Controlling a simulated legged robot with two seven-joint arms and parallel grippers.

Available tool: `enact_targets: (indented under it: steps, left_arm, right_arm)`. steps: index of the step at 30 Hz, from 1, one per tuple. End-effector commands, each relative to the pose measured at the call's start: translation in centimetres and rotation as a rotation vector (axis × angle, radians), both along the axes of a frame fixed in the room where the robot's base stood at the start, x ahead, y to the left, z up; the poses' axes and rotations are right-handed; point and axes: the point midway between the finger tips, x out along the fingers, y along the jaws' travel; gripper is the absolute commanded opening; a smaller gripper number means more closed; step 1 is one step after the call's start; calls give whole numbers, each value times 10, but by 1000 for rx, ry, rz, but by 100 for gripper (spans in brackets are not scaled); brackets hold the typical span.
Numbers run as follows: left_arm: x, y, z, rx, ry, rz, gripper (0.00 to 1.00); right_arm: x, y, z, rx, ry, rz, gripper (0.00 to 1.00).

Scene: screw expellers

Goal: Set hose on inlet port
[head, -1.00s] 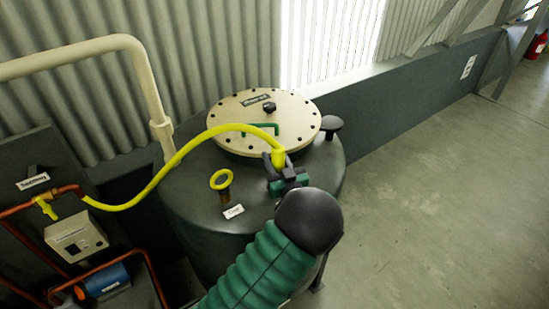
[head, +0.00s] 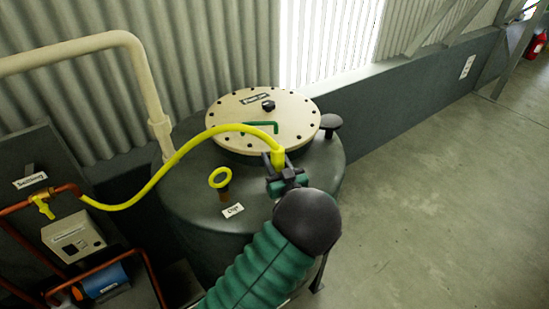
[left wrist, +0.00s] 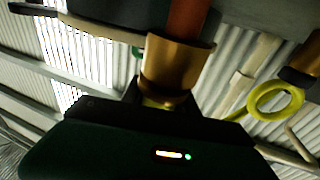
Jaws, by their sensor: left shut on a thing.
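The yellow hose (head: 180,157) arches from the copper pipe at the left over to the top of the dark tank. My left gripper (head: 278,170) is shut on its end beside the cream lid. In the left wrist view, which looks upside down, a brass collar (left wrist: 172,72) sits around a copper stub (left wrist: 190,22) coming from the tank, which I take for the inlet port. A bit of yellow (left wrist: 155,103) shows between the collar and my gripper. The collar appears in line with the stub. I cannot tell how fully it is seated. My right gripper is not in view.
A yellow ring (head: 220,178) on a brown stub stands left of my gripper on the tank (head: 185,205). The bolted lid (head: 240,110) has a green handle; a black knob (head: 330,122) stands to its right. A boxed panel and copper pipes fill the left. The floor at right is clear.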

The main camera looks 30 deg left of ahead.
Motion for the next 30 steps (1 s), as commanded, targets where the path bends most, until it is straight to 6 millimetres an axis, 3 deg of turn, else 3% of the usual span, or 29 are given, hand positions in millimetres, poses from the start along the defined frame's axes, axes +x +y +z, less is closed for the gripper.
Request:
enact_targets:
  steps: [5,6,8,17,30]
  left_arm:
    - [0,0,-4,0,-1,-1,0]
    - [0,0,-4,0,-1,0,37]
    - [0,0,-3,0,-1,0,44]
    - [-1,-1,-4,-1,1,-1,44]
    - [-24,-33,-8,-1,0,-1,44]
  right_arm:
    - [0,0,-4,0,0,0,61]
    - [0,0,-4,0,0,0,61]
    - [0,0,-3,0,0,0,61]
    - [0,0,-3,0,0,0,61]
    - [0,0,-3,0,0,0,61]
